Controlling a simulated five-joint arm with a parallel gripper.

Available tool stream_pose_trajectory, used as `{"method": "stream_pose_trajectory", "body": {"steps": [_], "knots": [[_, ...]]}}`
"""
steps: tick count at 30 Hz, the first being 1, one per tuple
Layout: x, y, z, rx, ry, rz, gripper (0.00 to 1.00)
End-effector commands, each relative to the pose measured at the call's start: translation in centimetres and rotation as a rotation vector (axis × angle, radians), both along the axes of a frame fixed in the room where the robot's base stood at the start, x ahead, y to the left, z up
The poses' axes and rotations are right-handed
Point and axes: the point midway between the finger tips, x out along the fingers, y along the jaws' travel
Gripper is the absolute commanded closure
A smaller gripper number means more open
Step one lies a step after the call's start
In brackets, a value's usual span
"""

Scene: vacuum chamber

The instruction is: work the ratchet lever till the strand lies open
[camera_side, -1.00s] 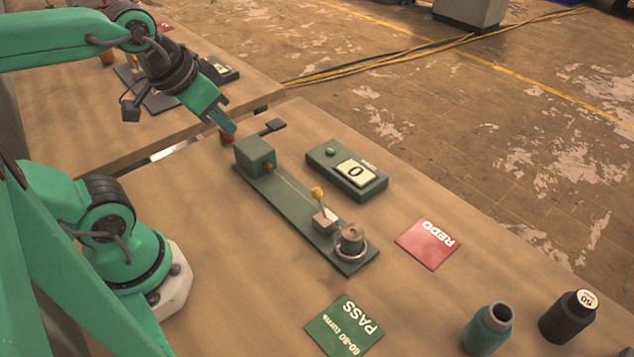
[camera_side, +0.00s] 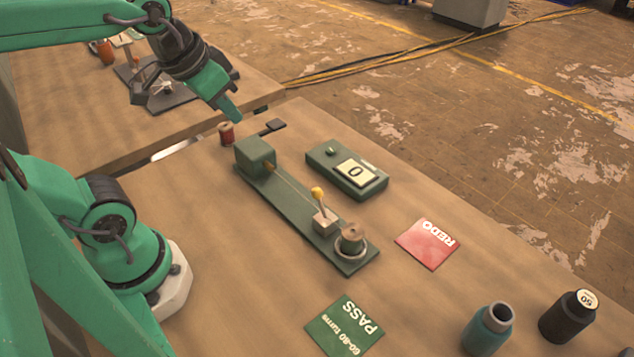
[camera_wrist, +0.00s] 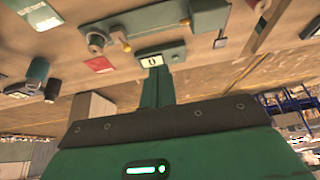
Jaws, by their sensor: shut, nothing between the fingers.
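The ratchet lever (camera_side: 319,203) has a yellow knob and stands nearly upright on a small block on the long green fixture (camera_side: 290,213). A thin strand (camera_side: 292,184) runs along the fixture from the green box (camera_side: 255,155) at its far end toward the lever. A brown-topped spool (camera_side: 351,237) sits at the near end. In the wrist view the yellow knob (camera_wrist: 126,47) shows small at the upper left. My gripper (camera_side: 236,114) is shut and empty, raised beyond the box end of the fixture, well apart from the lever. Its fingers (camera_wrist: 157,88) also show in the wrist view.
A green counter (camera_side: 345,172) reading 0 stands right of the fixture. A red REDO card (camera_side: 427,243), a green PASS card (camera_side: 345,325), a teal bottle (camera_side: 488,328) and a black bottle (camera_side: 568,316) lie nearer. A red spool (camera_side: 226,133) stands below my gripper.

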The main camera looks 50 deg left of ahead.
Motion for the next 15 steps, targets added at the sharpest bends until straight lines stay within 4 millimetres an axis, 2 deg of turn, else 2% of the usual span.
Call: {"method": "stream_pose_trajectory", "body": {"steps": [15], "knots": [[6.6, 3.5, 2.0, 0.029, 0.131, 0.010, 1.00]]}}
